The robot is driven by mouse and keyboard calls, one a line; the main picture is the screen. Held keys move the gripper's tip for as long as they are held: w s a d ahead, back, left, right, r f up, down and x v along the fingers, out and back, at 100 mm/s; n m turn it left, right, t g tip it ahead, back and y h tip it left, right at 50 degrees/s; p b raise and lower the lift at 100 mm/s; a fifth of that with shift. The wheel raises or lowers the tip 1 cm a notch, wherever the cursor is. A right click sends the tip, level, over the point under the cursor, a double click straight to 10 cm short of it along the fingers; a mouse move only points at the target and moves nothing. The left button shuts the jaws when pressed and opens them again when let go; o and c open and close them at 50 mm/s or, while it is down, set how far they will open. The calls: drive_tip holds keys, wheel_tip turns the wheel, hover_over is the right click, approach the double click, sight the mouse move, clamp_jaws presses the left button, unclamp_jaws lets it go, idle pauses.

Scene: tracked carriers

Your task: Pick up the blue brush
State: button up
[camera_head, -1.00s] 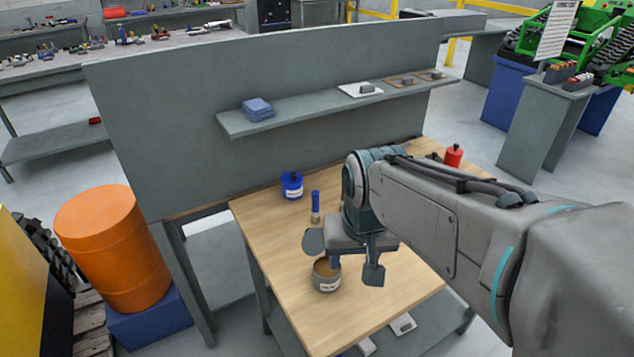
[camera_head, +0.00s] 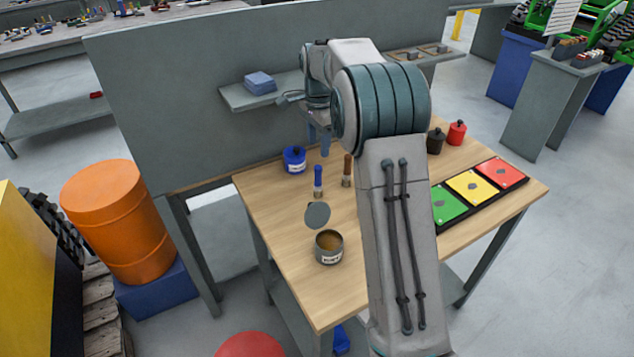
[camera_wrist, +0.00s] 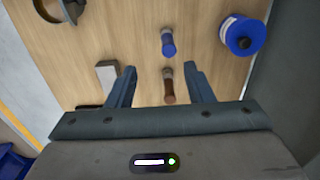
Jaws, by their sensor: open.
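The blue brush (camera_head: 318,182) stands on the wooden table, left of a brown-handled brush (camera_head: 347,171). In the wrist view the blue brush (camera_wrist: 168,44) is ahead of my fingertips, near the picture's middle. The brown brush (camera_wrist: 169,88) shows between my two fingers in that view; I cannot tell its height relative to them. My gripper (camera_wrist: 158,70) is open, and nothing is held. In the head view my gripper (camera_head: 319,140) is over the table's back part, partly hidden by my arm.
A blue pot (camera_head: 294,160) stands behind and left of the blue brush. An open can (camera_head: 329,247) and its round lid (camera_head: 317,215) are in front. Black (camera_head: 436,140) and red (camera_head: 457,133) pots and coloured plates (camera_head: 470,187) lie right. A shelf panel (camera_head: 180,110) borders the back.

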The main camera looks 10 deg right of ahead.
sight(318, 169)
drive_tip(key=shift+w+f, duration=0.3)
drive_tip(key=shift+f, duration=0.05)
wheel_tip(318, 169, down, 8)
drive_tip(key=shift+f, duration=0.15)
drive_tip(key=shift+w+d+f+p, duration=0.15)
drive_tip(key=shift+f+p, duration=0.15)
drive_tip(key=shift+f, duration=0.6)
drive_tip(key=shift+w+a+f+p, duration=0.1)
drive_tip(key=shift+w+f+p, duration=0.15)
drive_tip(key=shift+f, duration=0.6)
drive_tip(key=shift+w+d+f+p, duration=0.1)
drive_tip(key=shift+f+p, duration=0.25)
drive_tip(key=shift+f, duration=0.55)
clamp_jaws()
